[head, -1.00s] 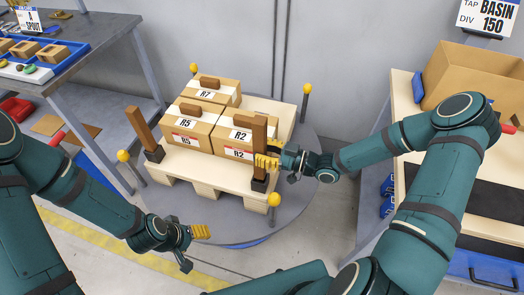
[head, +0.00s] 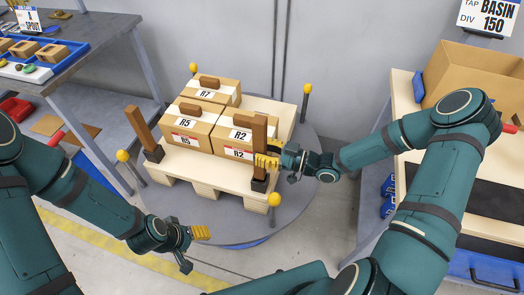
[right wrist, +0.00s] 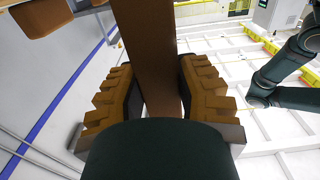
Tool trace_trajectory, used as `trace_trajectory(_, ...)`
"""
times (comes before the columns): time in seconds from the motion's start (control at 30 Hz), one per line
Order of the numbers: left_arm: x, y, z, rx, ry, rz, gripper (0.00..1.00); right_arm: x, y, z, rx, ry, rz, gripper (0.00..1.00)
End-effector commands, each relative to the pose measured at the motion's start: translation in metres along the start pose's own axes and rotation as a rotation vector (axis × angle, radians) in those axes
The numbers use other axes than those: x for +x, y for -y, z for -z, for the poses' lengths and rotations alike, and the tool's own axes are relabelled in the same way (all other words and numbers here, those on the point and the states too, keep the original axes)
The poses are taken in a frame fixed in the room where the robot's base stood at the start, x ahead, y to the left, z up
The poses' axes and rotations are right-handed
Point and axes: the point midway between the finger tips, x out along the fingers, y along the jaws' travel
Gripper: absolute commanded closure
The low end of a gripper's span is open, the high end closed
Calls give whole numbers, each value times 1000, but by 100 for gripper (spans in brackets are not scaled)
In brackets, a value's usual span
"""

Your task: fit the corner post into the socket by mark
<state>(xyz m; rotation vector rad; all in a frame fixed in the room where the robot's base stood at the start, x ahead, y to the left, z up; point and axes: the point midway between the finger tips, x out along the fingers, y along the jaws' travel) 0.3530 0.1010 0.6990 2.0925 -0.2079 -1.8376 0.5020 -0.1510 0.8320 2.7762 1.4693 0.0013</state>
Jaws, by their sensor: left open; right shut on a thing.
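A brown wooden corner post (head: 258,136) stands upright at the pallet's front right corner, its foot at a black socket (head: 260,185). My right gripper (head: 265,162) is shut on this post from the right. In the right wrist view the post (right wrist: 146,50) runs between the two yellow-padded fingers (right wrist: 152,100). Whether its foot is fully seated cannot be told. Another post (head: 140,128) stands in a black socket (head: 154,154) at the left corner, leaning left in the picture. My left gripper (head: 200,233) is open and empty, low in front of the pallet. No socket mark is readable.
The pallet (head: 205,172) rests on a round grey turntable (head: 300,180) and carries several cartons (head: 190,125) labelled R2, R5 and R7. Yellow-tipped poles (head: 274,200) stand around it. A workbench (head: 85,40) is at left, a large open carton (head: 475,75) at right.

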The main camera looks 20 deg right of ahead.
Motion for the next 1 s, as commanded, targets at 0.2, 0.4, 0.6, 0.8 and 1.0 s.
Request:
trace_trajectory(0.2,0,0,0,0,0,0,37,0,0,-1,0,-1,0,100)
trace_trajectory(0.4,1,0,0,0,0,0,37,0,0,-5,-1,-1,0,100)
trace_trajectory(0.6,2,1,0,0,0,0,37,0,0,-10,-1,-1,0,100)
trace_trajectory(0.8,3,1,0,0,0,0,37,0,0,-14,0,-1,1,100)
trace_trajectory(1.0,4,2,0,0,0,0,37,0,0,-19,0,-1,1,100)
